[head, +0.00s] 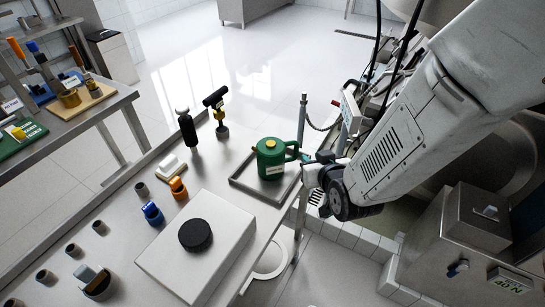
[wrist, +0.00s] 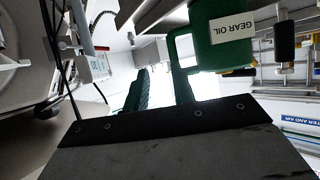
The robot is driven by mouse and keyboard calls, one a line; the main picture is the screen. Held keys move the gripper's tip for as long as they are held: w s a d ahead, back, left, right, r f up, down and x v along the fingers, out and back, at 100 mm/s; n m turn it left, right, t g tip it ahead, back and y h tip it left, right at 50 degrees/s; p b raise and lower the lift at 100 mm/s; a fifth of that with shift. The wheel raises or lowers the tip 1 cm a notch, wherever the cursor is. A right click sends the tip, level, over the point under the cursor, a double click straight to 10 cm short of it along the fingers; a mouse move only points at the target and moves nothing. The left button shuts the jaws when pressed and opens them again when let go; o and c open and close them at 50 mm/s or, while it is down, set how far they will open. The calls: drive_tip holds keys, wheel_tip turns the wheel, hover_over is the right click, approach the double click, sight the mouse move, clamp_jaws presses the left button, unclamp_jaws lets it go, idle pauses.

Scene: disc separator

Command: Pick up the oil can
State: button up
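The green oil can (head: 271,160) has a yellow cap and a white label, and stands upright in a shallow metal tray (head: 243,183) at the table's right end. Its handle points right, towards my gripper (head: 308,158). In the wrist view the can (wrist: 205,50) appears upside down, its label reading "GEAR OIL". My gripper's two fingers (wrist: 160,92) are apart, with a bright gap between them. The right finger is close to the handle; I cannot tell whether they touch. Nothing shows clamped between the fingers.
A white box (head: 190,245) with a black disc (head: 195,235) stands at the front of the table. Machinery stands right of the table.

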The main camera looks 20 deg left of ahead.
sight(297, 154)
drive_tip(key=shift+s+a+f+y, duration=0.15)
drive_tip(key=shift+s+a+f, duration=0.15)
drive_tip(key=shift+a, duration=0.2)
drive_tip(key=shift+s+a+f+y, duration=0.15)
drive_tip(key=shift+a+f, duration=0.2)
drive_tip(key=shift+a, duration=0.1)
drive_tip(key=shift+n, duration=0.3)
drive_tip(key=x, duration=0.7)
drive_tip(key=shift+w+a, duration=0.15)
drive_tip(key=shift+w, duration=0.2)
clamp_jaws()
drive_tip(key=shift+r, duration=0.1)
